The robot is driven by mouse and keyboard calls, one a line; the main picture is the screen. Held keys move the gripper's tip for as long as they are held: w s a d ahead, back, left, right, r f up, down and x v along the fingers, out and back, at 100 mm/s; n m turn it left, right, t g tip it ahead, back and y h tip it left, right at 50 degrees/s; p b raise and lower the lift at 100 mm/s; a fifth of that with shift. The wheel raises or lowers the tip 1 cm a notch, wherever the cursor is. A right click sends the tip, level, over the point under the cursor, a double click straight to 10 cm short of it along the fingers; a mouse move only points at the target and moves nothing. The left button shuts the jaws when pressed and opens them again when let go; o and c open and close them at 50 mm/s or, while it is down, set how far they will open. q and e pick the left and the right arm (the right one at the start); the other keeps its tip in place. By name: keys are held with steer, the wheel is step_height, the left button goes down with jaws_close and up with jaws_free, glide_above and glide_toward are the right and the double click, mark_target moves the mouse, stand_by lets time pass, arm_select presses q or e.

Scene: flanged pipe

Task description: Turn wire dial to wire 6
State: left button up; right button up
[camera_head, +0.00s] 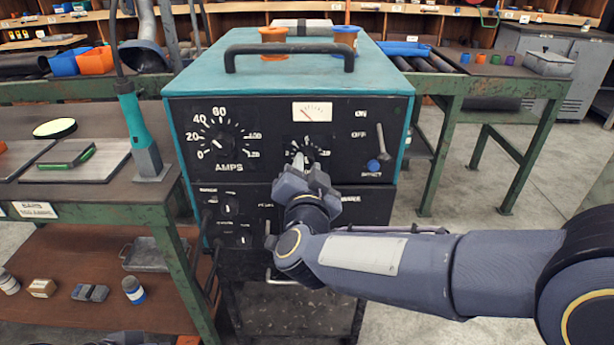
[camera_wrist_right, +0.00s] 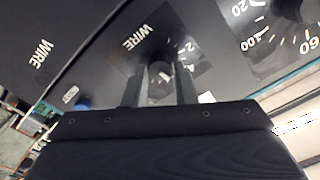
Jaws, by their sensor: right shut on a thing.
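The teal and black welding machine (camera_head: 188,112) stands upright in front of me. Its small wire dial (camera_head: 309,151) sits mid-panel below the gauge, with a dark knob and white marks. My right gripper (camera_head: 299,162) is in front of this dial and covers its lower part. In the right wrist view my gripper (camera_wrist_right: 161,84) is shut on the dial knob (camera_wrist_right: 160,71), one finger on each side. The WIRE label (camera_wrist_right: 138,38) and a few numbers show around it. The knob's exact pointer setting is too small and covered to read. My left gripper is not in view.
The larger AMPS dial (camera_head: 219,139) is to the left on the panel. Smaller knobs (camera_head: 228,203) sit lower left. A torch (camera_head: 139,130) stands on the left workbench (camera_head: 100,203). Open floor lies at right.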

steer(key=shift+f+m+b, duration=0.1)
steer(key=shift+m+b, duration=0.5)
steer(key=shift+m, duration=0.4)
steer(key=o, duration=1)
steer(key=s, duration=0.8)
steer(key=shift+p, duration=0.3)
